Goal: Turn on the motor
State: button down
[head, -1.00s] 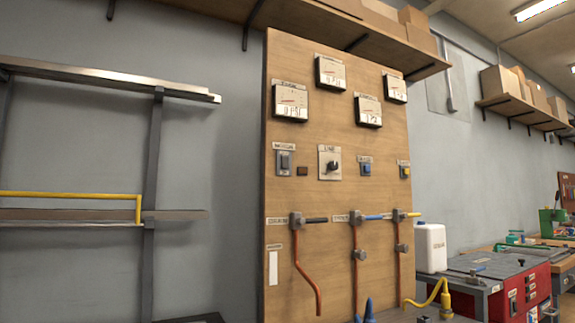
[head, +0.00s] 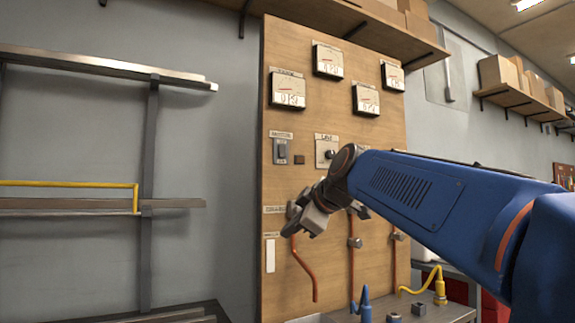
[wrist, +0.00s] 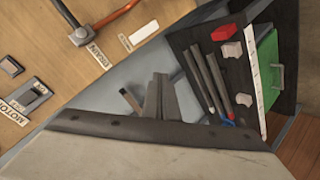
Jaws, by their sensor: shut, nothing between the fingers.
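The motor switch (head: 281,151) is a dark rocker on a grey plate under a label, at the left of the wooden panel (head: 330,110). In the wrist view the switch (wrist: 30,93) lies at the left edge beside a label reading MOTOR. A small dark brown square (head: 299,160) sits just right of it on the panel. My gripper (head: 292,230) is below the switch, in front of the panel's left valve, and is shut and empty. In the wrist view its fingers (wrist: 160,97) are together, apart from the switch. The switch's on or off position is too small to tell.
Several gauges (head: 288,90) hang above the switches. A rotary knob (head: 327,150) is to the right, partly behind my arm. Orange pipes (head: 303,270) run below the valves. A metal rack (head: 150,180) stands left. The bench top (head: 440,311) lies below.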

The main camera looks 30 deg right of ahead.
aim_at(283, 157)
jog(key=w+d+r+n+t, duration=0.1)
jog(key=d+r+n, duration=0.1)
jog(key=r, duration=0.5)
jog(key=w+d+r+n+t, duration=0.2)
jog(key=d+r, duration=0.2)
jog(key=r, duration=0.4)
jog(key=w+d+r+n+t+h, duration=0.1)
jog(key=w+d+r+n, duration=0.1)
jog(key=r, duration=0.6)
jog(key=shift+w+d+r+n+t, duration=0.2)
jog(key=shift+d+n+t, duration=0.1)
jog(key=shift+d+n, duration=0.4)
jog(key=w, duration=0.4)
jog(key=w+f, duration=0.1)
jog(key=w, duration=0.9)
jog(key=shift+f, duration=0.4)
jog(key=shift+w+f, duration=0.1)
jog(key=shift+w, duration=0.05)
